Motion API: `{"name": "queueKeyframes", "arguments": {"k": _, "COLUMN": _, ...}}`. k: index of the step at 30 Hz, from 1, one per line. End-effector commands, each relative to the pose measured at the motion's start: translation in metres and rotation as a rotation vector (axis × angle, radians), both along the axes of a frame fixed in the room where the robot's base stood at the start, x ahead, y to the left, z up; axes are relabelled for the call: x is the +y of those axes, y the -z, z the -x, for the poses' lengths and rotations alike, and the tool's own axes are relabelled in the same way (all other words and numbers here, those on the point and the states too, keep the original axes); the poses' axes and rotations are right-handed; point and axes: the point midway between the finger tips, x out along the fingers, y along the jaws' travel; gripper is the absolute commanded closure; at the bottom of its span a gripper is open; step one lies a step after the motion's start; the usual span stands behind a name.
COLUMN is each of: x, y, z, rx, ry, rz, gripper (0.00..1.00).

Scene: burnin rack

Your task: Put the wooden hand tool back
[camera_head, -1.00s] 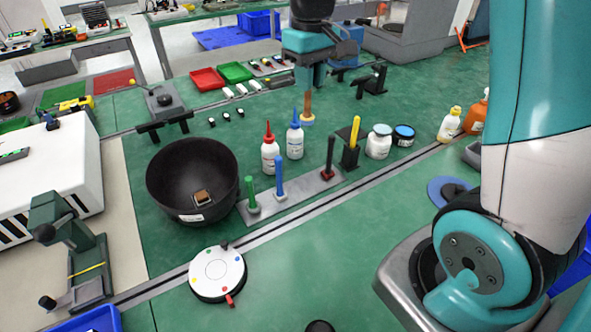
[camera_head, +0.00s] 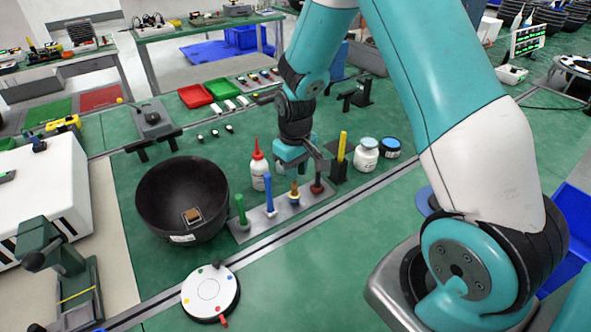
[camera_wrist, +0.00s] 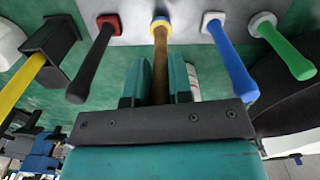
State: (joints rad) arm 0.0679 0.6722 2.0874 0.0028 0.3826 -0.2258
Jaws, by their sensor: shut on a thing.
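The wooden hand tool (camera_head: 294,192) has a brown handle and a yellow collar at its lower end. My gripper (camera_head: 292,172) is shut on its handle from above. The tool is upright over the grey strip rack (camera_head: 250,228), between the blue tool (camera_head: 269,192) and the dark red tool (camera_head: 317,178). In the wrist view the handle (camera_wrist: 161,60) runs between my two fingers (camera_wrist: 161,82), and its yellow collar lines up with the neighbouring tools' bases. I cannot tell whether the collar touches the rack. A green tool (camera_head: 241,208) stands at the rack's left end.
A black bowl (camera_head: 160,205) stands left of the rack. A red-capped bottle (camera_head: 258,172) is close behind it. A yellow-handled tool (camera_head: 342,146) in a black holder and two jars (camera_head: 366,158) stand to the right. A white disc (camera_head: 205,295) lies in front.

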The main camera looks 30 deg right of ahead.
Motion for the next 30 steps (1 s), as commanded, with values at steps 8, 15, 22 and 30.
{"name": "queueKeyframes", "arguments": {"k": 8, "x": 0.000, "y": 0.008, "z": 0.000, "rx": -0.002, "ry": 0.000, "rz": 0.000, "gripper": 1.00}}
{"name": "queueKeyframes", "arguments": {"k": 15, "x": 0.000, "y": 0.010, "z": 0.000, "rx": -0.002, "ry": 0.000, "rz": 0.000, "gripper": 0.66}}
{"name": "queueKeyframes", "arguments": {"k": 22, "x": 0.000, "y": 0.010, "z": 0.000, "rx": -0.002, "ry": 0.000, "rz": 0.000, "gripper": 0.54}}
{"name": "queueKeyframes", "arguments": {"k": 30, "x": 0.000, "y": -0.007, "z": -0.001, "rx": -0.006, "ry": 0.000, "rz": 0.000, "gripper": 0.54}}
